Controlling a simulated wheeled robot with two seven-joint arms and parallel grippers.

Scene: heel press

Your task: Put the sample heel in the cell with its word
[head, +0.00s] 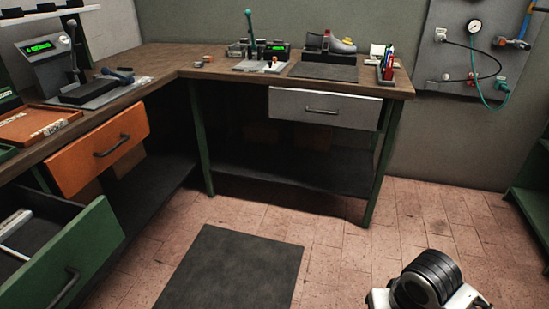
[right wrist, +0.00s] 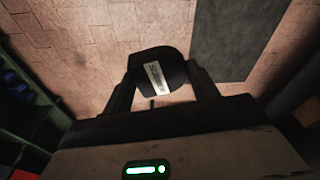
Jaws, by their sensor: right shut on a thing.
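My right gripper (right wrist: 161,75) shows in the right wrist view, shut on a dark, blocky heel (right wrist: 174,62). The heel carries a white label with dark lettering, too small and turned to read surely. It is held between the two fingers, above the tiled floor and clear of any bench. In the head view a part of my right arm shows at the bottom right, and the heel is not visible there. An orange-brown tray (head: 12,131) with white lettered strips lies on the left bench; its cells are not clear. My left gripper is not in view.
The L-shaped bench (head: 165,62) holds a press with a green display (head: 40,47) and a green-levered device (head: 250,35). A dark mat (head: 232,268) lies on the open floor.

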